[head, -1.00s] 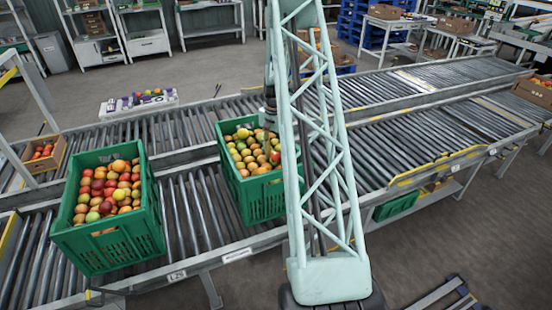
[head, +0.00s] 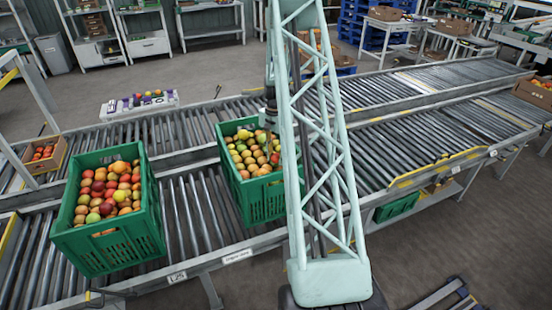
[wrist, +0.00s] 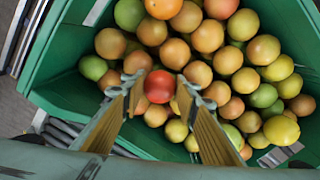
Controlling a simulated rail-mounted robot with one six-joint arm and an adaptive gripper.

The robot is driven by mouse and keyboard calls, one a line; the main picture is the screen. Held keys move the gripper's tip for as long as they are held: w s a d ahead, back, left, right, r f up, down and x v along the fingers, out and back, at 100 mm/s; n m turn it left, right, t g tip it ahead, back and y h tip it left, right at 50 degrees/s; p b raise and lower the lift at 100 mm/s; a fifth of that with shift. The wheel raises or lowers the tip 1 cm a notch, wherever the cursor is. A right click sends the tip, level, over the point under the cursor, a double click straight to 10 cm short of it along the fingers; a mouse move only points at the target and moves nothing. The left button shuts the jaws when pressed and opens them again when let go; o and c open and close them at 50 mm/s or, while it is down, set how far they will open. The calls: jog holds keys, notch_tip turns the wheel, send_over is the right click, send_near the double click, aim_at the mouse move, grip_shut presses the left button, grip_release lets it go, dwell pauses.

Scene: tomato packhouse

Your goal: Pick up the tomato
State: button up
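A red tomato (wrist: 159,86) lies among orange, yellow and green tomatoes in a green crate (wrist: 62,68) in the wrist view. My gripper (wrist: 159,92) is over the crate with its two fingers apart. The red tomato shows between the fingertips, with small gaps on both sides. I cannot tell how far above it the tips are. In the head view this appears to be the middle green crate (head: 262,201), partly hidden behind my lattice column. My gripper is mostly hidden there too.
A second full green crate (head: 110,243) stands to the left on the near roller conveyor (head: 190,220). A cardboard box (head: 45,167) of red tomatoes is at the far left. A white tray (head: 140,108) stands beyond the rollers. The conveyor right of my column is largely clear.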

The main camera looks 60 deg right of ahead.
jog(key=shift+r+p, duration=0.75)
jog(key=shift+r, duration=4.1)
jog(key=shift+d, duration=0.1)
